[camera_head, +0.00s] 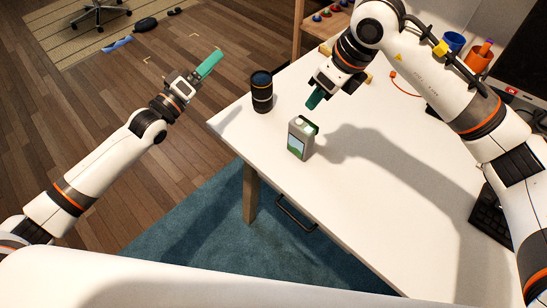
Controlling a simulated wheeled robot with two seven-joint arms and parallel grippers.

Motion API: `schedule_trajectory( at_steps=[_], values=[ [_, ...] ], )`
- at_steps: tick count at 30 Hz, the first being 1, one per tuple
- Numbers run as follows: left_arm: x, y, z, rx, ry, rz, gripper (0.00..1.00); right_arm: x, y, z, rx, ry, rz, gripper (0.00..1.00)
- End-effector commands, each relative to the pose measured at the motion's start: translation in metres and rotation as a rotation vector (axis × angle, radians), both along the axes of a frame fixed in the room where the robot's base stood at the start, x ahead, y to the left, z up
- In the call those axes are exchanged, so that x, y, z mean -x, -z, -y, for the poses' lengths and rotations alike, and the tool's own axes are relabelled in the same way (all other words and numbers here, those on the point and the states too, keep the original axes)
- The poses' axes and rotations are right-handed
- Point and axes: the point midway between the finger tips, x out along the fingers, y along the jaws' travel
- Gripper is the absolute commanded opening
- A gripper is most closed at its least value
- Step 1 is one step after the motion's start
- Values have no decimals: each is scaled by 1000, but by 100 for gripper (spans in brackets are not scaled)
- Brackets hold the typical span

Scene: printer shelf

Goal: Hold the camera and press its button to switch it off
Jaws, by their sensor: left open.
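A small grey box-shaped device (297,143), which looks like the camera, stands upright near the table's left edge. A picture or screen shows on its front and a pale round part on its top. My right gripper (316,99) hangs above and just behind it, green fingers pointing down, apart from it in the picture. Its fingers overlap, so I cannot tell if they are open. My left gripper (208,66) is open and empty, out over the floor left of the table, well away from the device.
A dark cylinder (262,97) like a lens stands on the white table (340,200) behind the device. Orange (479,58) and blue (453,42) cups, a monitor (520,60) and a keyboard (490,218) are at the right. The table's middle is clear.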

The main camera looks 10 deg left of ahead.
Motion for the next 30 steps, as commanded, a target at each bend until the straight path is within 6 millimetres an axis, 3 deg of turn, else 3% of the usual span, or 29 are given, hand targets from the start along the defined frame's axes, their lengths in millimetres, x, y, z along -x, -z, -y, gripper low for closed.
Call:
schedule_trajectory(
  at_steps=[6,9,15,22,30],
  values=[
    [48,86,75,767,91,-562,85,0,0,0,0,0,0,36],
    [78,114,111,1122,135,-816,85,0,0,0,0,0,0,36],
    [124,133,160,1654,219,-1161,85,0,0,0,0,0,0,36],
    [140,133,179,1878,268,-1294,85,0,0,0,0,0,0,36],
    [109,133,202,1883,271,-1296,85,0,0,0,0,0,0,36]
  ],
)
